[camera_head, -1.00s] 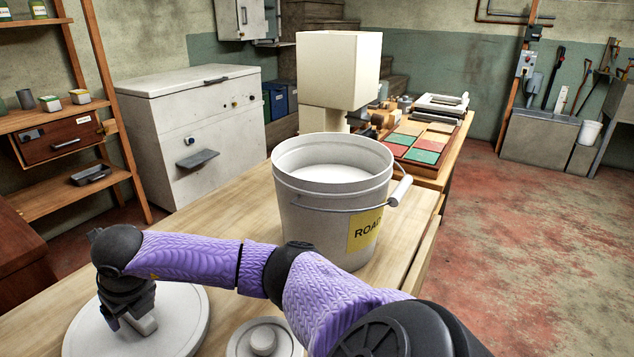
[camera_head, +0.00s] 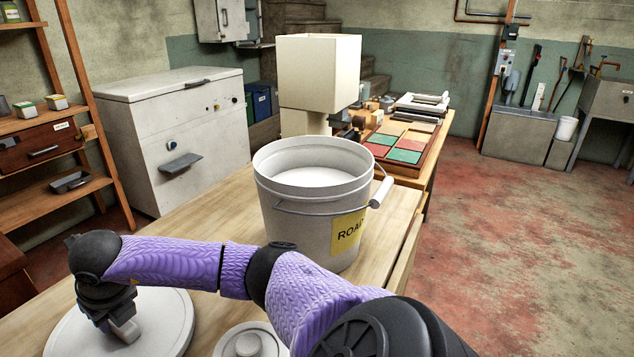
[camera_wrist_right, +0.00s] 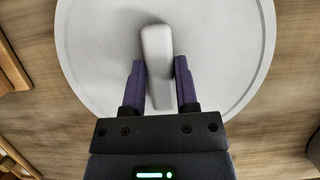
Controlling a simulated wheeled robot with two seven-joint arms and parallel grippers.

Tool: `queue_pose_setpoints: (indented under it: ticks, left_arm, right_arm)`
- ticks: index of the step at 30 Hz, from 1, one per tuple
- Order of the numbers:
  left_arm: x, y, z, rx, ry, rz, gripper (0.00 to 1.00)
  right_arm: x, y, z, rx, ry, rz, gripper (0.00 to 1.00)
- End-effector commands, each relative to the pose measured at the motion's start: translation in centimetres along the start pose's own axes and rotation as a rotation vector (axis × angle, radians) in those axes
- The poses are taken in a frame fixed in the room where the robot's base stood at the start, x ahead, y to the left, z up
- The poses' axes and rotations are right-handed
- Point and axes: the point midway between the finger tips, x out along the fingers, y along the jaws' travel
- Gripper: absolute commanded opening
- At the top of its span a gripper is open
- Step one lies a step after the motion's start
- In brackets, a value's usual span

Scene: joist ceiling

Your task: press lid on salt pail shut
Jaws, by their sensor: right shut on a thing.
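The white salt pail (camera_head: 285,215) stands upright and open on the bench, with white contents inside, a yellow label and a wire handle on its right. The large round white lid (camera_head: 170,318) is off the pail, at the near left. It also fills much of the right wrist view (camera_wrist_right: 95,60). My right gripper (camera_head: 121,328) points down and is shut on the lid's raised bar grip (camera_wrist_right: 156,50), with one finger on each side. Whether the lid touches the bench is hard to tell. My left gripper is out of view.
A smaller round disc with a knob (camera_head: 248,345) lies on the bench right of the lid, partly behind my arm. A cream block-shaped device (camera_head: 320,75) and a tray of coloured tiles (camera_head: 402,148) stand beyond the pail. Bare bench (camera_head: 205,215) lies left of the pail.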

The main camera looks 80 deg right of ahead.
Motion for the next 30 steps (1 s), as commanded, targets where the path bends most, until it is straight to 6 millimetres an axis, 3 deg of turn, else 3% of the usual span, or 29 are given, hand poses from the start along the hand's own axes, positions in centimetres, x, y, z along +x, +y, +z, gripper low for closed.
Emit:
queue_pose_setpoints:
  ticks: [18, 30]
  left_arm:
    - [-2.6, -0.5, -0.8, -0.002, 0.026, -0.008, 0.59]
    - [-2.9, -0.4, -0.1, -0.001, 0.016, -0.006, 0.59]
  right_arm:
    - [-3.1, 0.0, 1.3, 0.000, -0.002, 0.001, 0.00]
    - [-3.5, 0.0, 1.5, 0.000, -0.001, 0.001, 0.00]
